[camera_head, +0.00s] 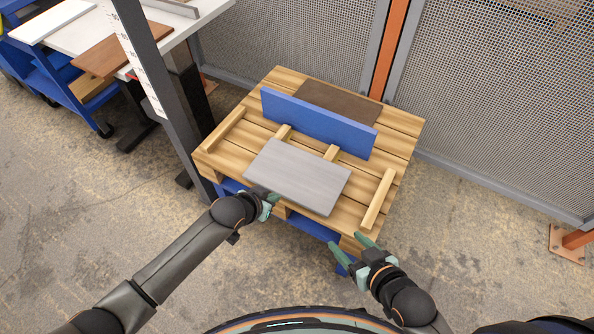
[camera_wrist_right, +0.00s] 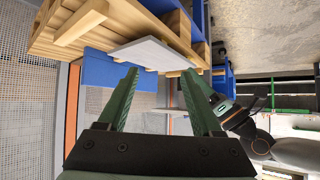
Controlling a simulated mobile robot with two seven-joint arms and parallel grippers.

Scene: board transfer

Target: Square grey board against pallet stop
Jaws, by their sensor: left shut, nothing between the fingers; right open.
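The grey board (camera_head: 298,176) lies flat on the wooden pallet (camera_head: 401,147), on wooden strips, with its near edge at the pallet's front. A blue upright stop (camera_head: 318,124) stands behind it, with a gap between board and stop. My left gripper (camera_head: 270,200) is shut and empty at the board's near left corner; I cannot tell whether it touches. My right gripper (camera_head: 350,243) is open and empty, in front of the pallet's near right corner, apart from the board. In the right wrist view, the board (camera_wrist_right: 155,53) shows beyond the open fingers (camera_wrist_right: 163,82).
A brown board (camera_head: 338,102) lies behind the blue stop. Wooden side strips (camera_head: 377,199) flank the board. A grey post (camera_head: 160,90) stands left of the pallet. A white table (camera_head: 80,38) with boards is at upper left. Mesh fencing (camera_head: 500,100) stands behind.

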